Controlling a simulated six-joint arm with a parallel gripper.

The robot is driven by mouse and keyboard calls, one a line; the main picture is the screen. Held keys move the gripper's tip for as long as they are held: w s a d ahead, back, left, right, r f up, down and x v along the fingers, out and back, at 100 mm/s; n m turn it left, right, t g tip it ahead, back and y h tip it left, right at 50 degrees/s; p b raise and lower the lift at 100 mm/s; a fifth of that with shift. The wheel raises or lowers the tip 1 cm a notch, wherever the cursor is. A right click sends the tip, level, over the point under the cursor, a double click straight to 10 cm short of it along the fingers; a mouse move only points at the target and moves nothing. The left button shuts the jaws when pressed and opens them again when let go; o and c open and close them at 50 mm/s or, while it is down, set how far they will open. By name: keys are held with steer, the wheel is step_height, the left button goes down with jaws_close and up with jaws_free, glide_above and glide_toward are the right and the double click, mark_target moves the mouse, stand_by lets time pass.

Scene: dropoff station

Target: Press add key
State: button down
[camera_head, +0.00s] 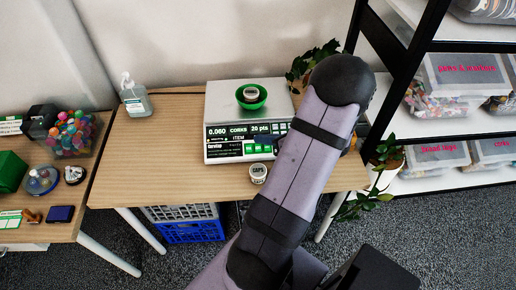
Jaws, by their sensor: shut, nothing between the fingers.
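A white scale (222,98) stands on the wooden table, with a metal pan on top. Its front display reads 0.060, CORKS and 20 pts. Green and white keys (256,148) lie below the display; their labels are too small to read, so I cannot tell which is the add key. A green bowl (251,96) with a small round container in it sits on the pan. My arm crosses in front of the scale's right side and hides part of the front panel there. My gripper is hidden behind the arm, so any contact with a key cannot be seen.
A jar labelled CAPS (258,173) stands just in front of the scale. A pump bottle (134,97) stands at the table's back left. Plants (313,62) and a shelf with labelled boxes (457,80) are at the right. The table's left part (165,150) is clear.

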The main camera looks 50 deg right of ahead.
steer(key=b, duration=0.5)
glide_above(258, 148)
steer(key=s+a, duration=0.2)
steer(key=s, duration=0.1)
step_height(258, 148, down, 6)
steer(key=shift+w+d+f+b, duration=0.25)
steer(key=shift+d+f+b, duration=0.35)
steer(key=shift+f, duration=0.15)
steer(key=shift+f, duration=0.15)
stand_by(0.8)
steer(key=shift+w+d+f, duration=0.1)
steer(key=shift+f, duration=0.15)
steer(key=shift+w+d+f+b, duration=0.1)
steer(key=shift+f+b, duration=0.25)
steer(key=shift+b, duration=0.1)
stand_by(0.7)
steer(key=shift+r, duration=0.15)
steer(key=shift+s+a+r+p, duration=0.25)
steer(key=shift+r+p, duration=0.35)
steer(key=shift+p, duration=0.15)
